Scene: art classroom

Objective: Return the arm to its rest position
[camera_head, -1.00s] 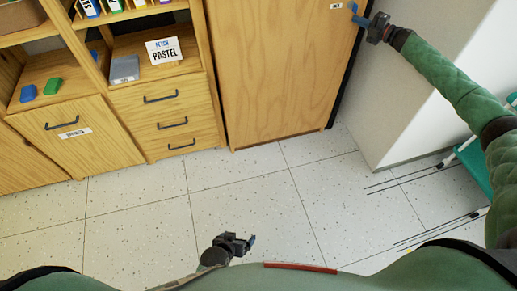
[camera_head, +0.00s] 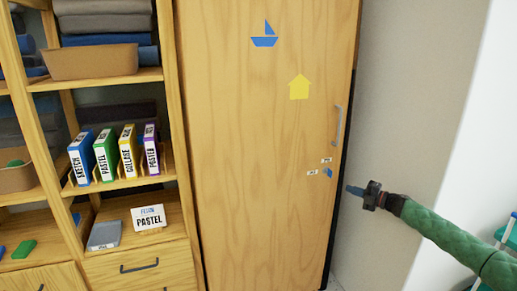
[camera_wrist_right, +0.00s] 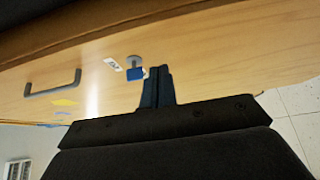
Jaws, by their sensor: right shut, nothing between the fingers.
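My right arm comes in from the right in the head view. My right gripper (camera_head: 352,190) is shut and empty, just right of the tall wooden cabinet's door edge. In the right wrist view its closed fingers (camera_wrist_right: 158,84) point at the wooden door (camera_wrist_right: 200,60). A small grey knob with a blue part (camera_wrist_right: 135,70) shows just beside the fingertips there; I cannot tell whether they touch. In the head view a small blue piece (camera_head: 328,172) is on the door, apart from the fingers. My left gripper is out of view.
The cabinet door (camera_head: 250,130) looks closed, with a grey handle (camera_head: 338,125), a blue boat and a yellow house shape. Shelves with binders (camera_head: 105,155) and a PASTEL card (camera_head: 149,217) stand at left. A pale wall (camera_head: 400,100) is behind my right arm.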

